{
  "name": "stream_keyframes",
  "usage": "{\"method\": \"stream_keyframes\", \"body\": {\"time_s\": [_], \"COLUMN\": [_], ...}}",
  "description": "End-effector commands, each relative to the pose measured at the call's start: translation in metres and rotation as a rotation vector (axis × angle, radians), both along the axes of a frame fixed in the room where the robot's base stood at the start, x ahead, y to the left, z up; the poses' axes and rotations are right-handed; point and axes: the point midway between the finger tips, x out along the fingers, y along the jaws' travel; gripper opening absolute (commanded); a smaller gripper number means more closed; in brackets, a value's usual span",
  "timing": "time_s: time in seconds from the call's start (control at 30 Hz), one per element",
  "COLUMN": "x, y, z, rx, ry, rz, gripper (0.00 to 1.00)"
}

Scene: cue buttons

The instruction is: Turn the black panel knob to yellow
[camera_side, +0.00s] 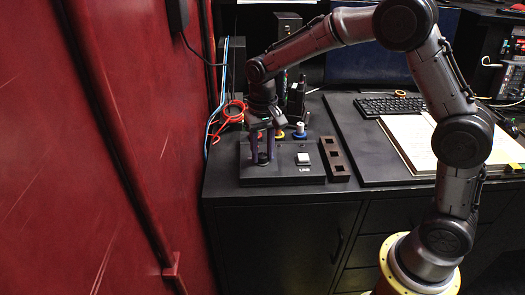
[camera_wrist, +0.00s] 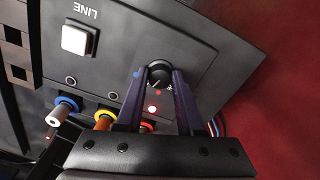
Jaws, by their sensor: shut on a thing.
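The black panel knob (camera_wrist: 159,75) is a small round knob on the dark panel (camera_wrist: 205,50); it also shows in the side view (camera_side: 263,158). My gripper (camera_wrist: 161,77) reaches down with its two purple fingers on either side of the knob, shut on it; in the side view my gripper (camera_side: 262,156) stands upright over the panel's left part. A small blue mark (camera_wrist: 136,74) and a red mark (camera_wrist: 158,92) show beside the knob. No yellow mark by the knob can be made out. Which mark the knob points to is hard to tell.
A white square button (camera_wrist: 76,39) labelled LINE sits on the same panel. Blue (camera_wrist: 64,108), yellow (camera_wrist: 104,118) and red (camera_wrist: 147,127) ringed posts line the panel's edge. A dark block with square holes (camera_side: 334,159) lies right of the panel. A red wall (camera_side: 120,150) stands left.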

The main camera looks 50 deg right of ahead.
Motion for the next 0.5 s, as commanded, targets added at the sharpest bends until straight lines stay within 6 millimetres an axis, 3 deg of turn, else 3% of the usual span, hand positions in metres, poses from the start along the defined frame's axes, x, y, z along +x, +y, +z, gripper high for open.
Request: {"method": "stream_keyframes", "body": {"time_s": [0.37, 0.4, 0.5], "x": [0.0007, 0.0007, 0.0007], "y": [0.0, 0.0001, 0.0], "z": [0.0021, 0.0022, 0.0018], "rx": [0.0, 0.0, 0.0], "ry": [-0.004, -0.004, -0.004], "rz": [-0.003, -0.003, -0.003], "gripper": [0.0, 0.4, 0.58]}}
